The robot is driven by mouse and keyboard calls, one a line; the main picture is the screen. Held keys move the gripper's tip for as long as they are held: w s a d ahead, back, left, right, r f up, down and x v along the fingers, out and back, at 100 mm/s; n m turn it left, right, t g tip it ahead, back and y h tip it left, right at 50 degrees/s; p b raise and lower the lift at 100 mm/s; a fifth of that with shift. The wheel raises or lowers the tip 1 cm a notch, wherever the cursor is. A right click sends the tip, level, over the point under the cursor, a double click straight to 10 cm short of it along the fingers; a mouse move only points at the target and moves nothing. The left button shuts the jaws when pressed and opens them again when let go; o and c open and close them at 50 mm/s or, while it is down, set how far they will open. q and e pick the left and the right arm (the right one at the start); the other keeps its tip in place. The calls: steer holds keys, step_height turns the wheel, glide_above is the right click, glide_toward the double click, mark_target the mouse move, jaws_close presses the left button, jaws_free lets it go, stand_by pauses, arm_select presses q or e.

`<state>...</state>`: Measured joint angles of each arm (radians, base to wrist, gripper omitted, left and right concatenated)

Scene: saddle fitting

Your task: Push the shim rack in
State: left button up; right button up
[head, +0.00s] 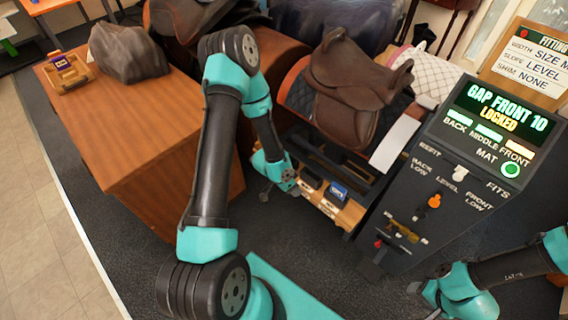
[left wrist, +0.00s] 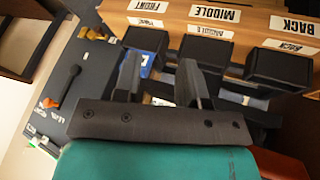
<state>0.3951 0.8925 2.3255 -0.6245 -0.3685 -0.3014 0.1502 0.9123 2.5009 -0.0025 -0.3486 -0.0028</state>
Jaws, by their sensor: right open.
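The shim rack (head: 350,217) is a light wooden drawer-like piece at the foot of the dark saddle stand, below the brown saddle (head: 355,85). The left wrist view shows its wooden face (left wrist: 172,18) with FRONT, MIDDLE and BACK labels and black blocks (left wrist: 205,50) along it. A blue piece (head: 337,191) shows on the rack. My left gripper (head: 284,190) is at the rack's left end in the head view; its fingers (left wrist: 160,78) are apart, close to the black blocks. Contact cannot be told. My right gripper (head: 418,290) is open and empty at lower right, away from the rack.
A dark control panel (head: 440,185) with a screen reading "GAP FRONT 10 LOCKED" stands right of the rack. A wooden cabinet (head: 130,130) with a grey lump (head: 127,52) stands at left. Dark floor mat (head: 320,255) is clear in front.

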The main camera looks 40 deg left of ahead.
arm_select(q)
steer(key=w+a+m, duration=0.1)
steer(key=a+m, duration=0.1)
steer(key=a, duration=0.1)
steer(key=w+a+m+t, duration=0.1)
steer(key=w+a+m, duration=0.1)
steer(key=a, duration=0.1)
steer(key=w+a+m, duration=0.1)
steer(key=a+m, duration=0.1)
steer(key=a, duration=0.2)
steer(key=shift+w+f+m, duration=0.15)
steer(key=shift+w+m, duration=0.1)
steer(key=shift+m, duration=0.05)
steer(key=c, duration=0.6)
steer(key=a+m, duration=0.3)
steer(key=a, duration=0.1)
steer(key=a+m, duration=0.3)
steer(key=a, duration=0.2)
steer(key=shift+t, duration=0.3)
jaws_close()
